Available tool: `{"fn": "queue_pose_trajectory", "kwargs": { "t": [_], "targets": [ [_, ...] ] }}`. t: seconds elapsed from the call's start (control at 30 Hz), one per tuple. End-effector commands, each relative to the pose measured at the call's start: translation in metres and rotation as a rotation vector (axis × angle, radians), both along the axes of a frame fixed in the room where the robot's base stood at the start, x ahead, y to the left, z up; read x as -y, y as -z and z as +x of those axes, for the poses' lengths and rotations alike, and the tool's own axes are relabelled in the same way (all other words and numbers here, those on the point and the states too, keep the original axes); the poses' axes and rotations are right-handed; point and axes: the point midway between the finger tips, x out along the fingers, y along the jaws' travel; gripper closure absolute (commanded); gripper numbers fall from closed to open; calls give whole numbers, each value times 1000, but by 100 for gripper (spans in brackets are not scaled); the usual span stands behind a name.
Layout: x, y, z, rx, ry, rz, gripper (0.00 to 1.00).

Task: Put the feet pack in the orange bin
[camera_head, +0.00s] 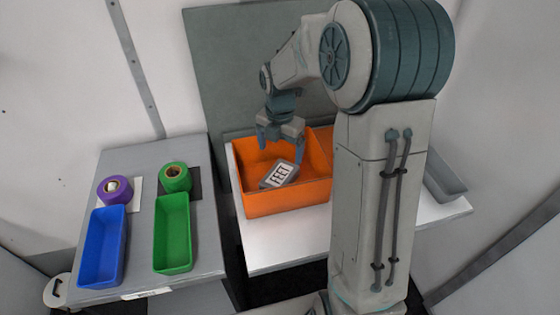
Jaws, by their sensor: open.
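The feet pack (280,174), a grey pack with a white label reading "FEET", lies tilted inside the orange bin (288,200). The bin stands on a white table, and its right part is hidden behind my arm. My gripper (280,150) is open above the bin's left part, fingers pointing down. The pack is just below the fingers; whether a finger touches it I cannot tell.
On a grey table at left are a blue tray (103,247), a green tray (173,232), a purple tape roll (114,189) and a green tape roll (175,178). A grey tray (443,180) sits right of my arm. A gap separates the tables.

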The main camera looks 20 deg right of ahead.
Motion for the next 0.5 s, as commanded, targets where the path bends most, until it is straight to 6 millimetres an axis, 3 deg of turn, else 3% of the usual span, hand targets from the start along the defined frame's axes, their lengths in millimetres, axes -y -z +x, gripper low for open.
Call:
{"fn": "queue_pose_trajectory", "kwargs": {
  "t": [0.27,0.5],
  "targets": [
    [0,-22,-8,11,81,-6,10],
    [-1,-51,-48,66,529,-10,10]
  ]
}}
